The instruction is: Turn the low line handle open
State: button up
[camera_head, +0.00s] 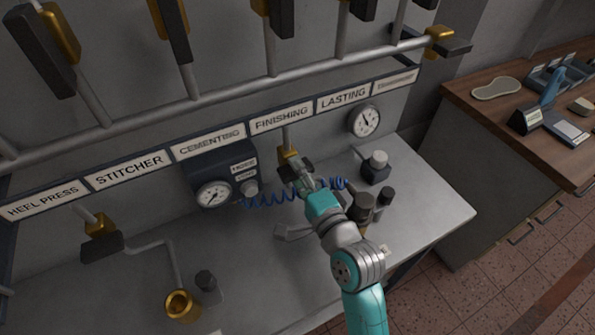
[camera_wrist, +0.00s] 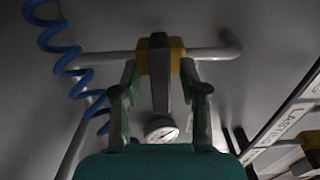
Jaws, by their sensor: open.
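A low valve with a brass-yellow body (camera_wrist: 177,56) sits on a grey pipe in the wrist view. Its dark grey lever handle (camera_wrist: 159,75) points down the picture, crosswise to the pipe. In the head view the valve (camera_head: 287,154) is below the FINISHING label, its handle partly hidden by my gripper (camera_head: 303,182). My gripper (camera_wrist: 160,98) is open, with one finger on each side of the handle. I see gaps between the fingers and the handle; contact is not visible.
Another low brass valve (camera_head: 101,227) with a dark handle is at the left. A blue coiled hose (camera_head: 270,199) runs behind my gripper. A pressure gauge (camera_head: 213,194), a dark block (camera_head: 375,167) and dark cylinders (camera_head: 364,203) stand close by. The bench front (camera_head: 255,285) is mostly clear.

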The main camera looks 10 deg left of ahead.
jog(key=shift+w, duration=0.1)
grip_shut()
jog(key=shift+n, duration=0.3)
jog(key=n, duration=1.3)
jog(key=shift+n, duration=2.1)
